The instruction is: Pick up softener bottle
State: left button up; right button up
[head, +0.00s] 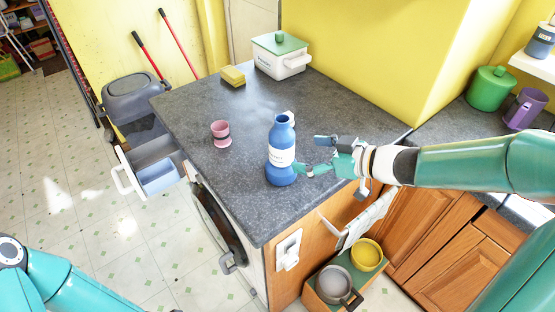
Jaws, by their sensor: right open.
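The softener bottle looks to be the blue bottle (281,174) with a white label, standing upright on the grey counter (200,107) near its front edge. My right gripper (310,155) comes in from the right, beside the bottle. It is open, with one finger higher and one lower, the fingertips close to the bottle's right side. I cannot tell whether a fingertip touches it. My left gripper is out of view; only part of my left arm shows at the lower left.
A pink cup (221,141) stands left of the bottle. A yellow sponge (233,76) and a white box with a green lid (281,63) are farther back. A detergent drawer (152,172) stands open at left.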

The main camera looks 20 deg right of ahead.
aim_at(292, 151)
jog(key=shift+x, duration=3.9)
jog(key=shift+s+r, duration=0.1)
jog(key=shift+r, duration=0.05)
jog(key=c, duration=1.6)
notch_tip(292, 151, up, 20)
jog(key=p, duration=0.8)
jog(key=shift+p, duration=0.4)
jog(key=o, duration=0.8)
grip_shut()
